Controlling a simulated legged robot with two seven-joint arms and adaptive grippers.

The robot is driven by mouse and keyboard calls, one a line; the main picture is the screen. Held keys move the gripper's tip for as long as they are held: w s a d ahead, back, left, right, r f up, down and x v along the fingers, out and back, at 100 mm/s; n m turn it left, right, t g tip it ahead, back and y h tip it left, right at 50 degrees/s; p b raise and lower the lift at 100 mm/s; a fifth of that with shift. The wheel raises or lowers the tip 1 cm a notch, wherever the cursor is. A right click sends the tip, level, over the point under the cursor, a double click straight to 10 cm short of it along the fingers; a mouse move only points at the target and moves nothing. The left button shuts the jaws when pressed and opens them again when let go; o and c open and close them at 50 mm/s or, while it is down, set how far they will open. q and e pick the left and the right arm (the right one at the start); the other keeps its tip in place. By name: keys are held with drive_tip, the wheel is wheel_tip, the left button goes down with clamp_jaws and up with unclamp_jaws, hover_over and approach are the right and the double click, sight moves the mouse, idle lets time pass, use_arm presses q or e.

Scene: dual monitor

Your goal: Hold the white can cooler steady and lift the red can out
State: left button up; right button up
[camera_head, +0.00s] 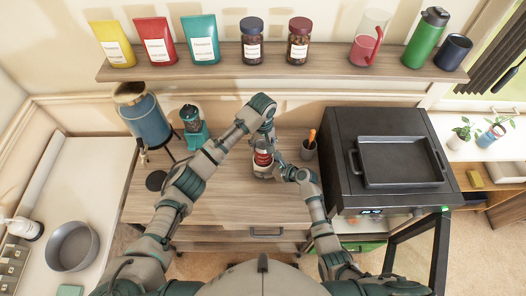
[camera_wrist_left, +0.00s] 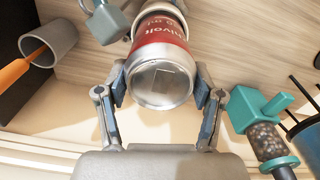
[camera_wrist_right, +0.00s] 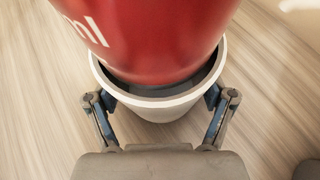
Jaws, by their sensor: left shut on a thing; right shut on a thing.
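The red can (camera_head: 263,157) stands in the mouth of the white can cooler (camera_head: 262,173) on the wooden desk. My left gripper (camera_head: 266,138) is shut on the can near its silver top, coming from above. In the left wrist view the fingers flank the can's silver lid (camera_wrist_left: 160,82). My right gripper (camera_head: 284,174) is shut on the cooler from the right. In the right wrist view its fingers press both sides of the white cooler (camera_wrist_right: 160,107), below the rim. The red can (camera_wrist_right: 150,35) rises above the rim, with dark interior showing around its lower edge. Its base is hard to see.
A grey cup with an orange-handled tool (camera_head: 308,149) stands right of the cooler, beside a black oven (camera_head: 345,125). A teal grinder (camera_head: 194,128) and a blue dispenser (camera_head: 147,118) stand to the left. A shelf (camera_head: 225,70) runs above. The desk front is clear.

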sight(263, 142)
use_arm(q)
drive_tip(key=shift+r, duration=1.55)
use_arm(e)
drive_tip(key=o, duration=0.7)
